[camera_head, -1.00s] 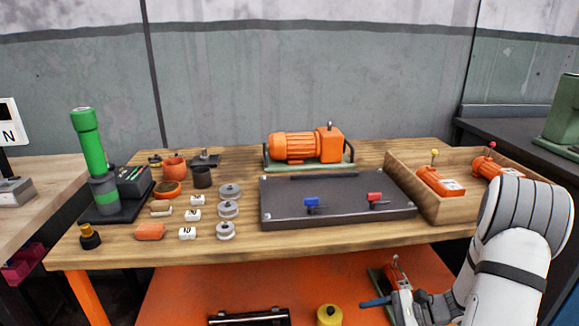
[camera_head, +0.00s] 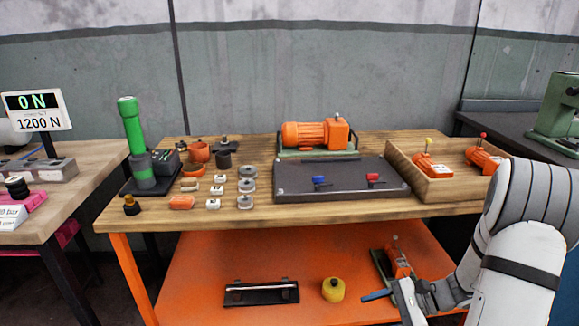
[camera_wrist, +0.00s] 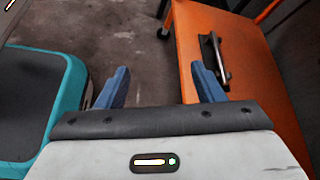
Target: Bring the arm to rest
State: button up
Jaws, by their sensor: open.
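My gripper (camera_wrist: 156,88) shows in the wrist view with its two blue fingers apart and nothing between them; bare floor lies beyond. In the head view my white and grey arm comes in at the lower right, and one blue finger (camera_head: 379,295) shows in front of the orange lower shelf (camera_head: 210,270). The gripper is below the level of the wooden bench top (camera_head: 262,213), near the shelf's right part. The shelf also shows at the right of the wrist view (camera_wrist: 222,100).
The shelf bears a black tray with a rod (camera_head: 261,292), a yellow round weight (camera_head: 333,290) and an orange tool (camera_head: 398,264) behind my gripper. A black plate (camera_head: 340,178), an orange motor (camera_head: 315,134) and a wooden tray (camera_head: 452,190) stand on the bench. Floor shows at left.

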jog(key=s+a+r+n+h+p, duration=0.2)
jog(key=s+r+n+h+p, duration=0.2)
jog(key=r+p, duration=0.4)
jog(key=s+a+r+n+t+h+p, duration=0.1)
jog(key=s+r+n+h+p, duration=0.3)
jog(key=r, duration=1.5)
jog(key=s+a+r+n+h+p, duration=0.2)
jog(key=s+r+n+h+p, duration=0.2)
jog(key=r+p, duration=0.9)
jog(key=s+r+n, duration=0.1)
jog(key=n, duration=0.1)
jog(key=shift+s+a+r+n, duration=0.15)
jog(key=shift+a+n, duration=0.15)
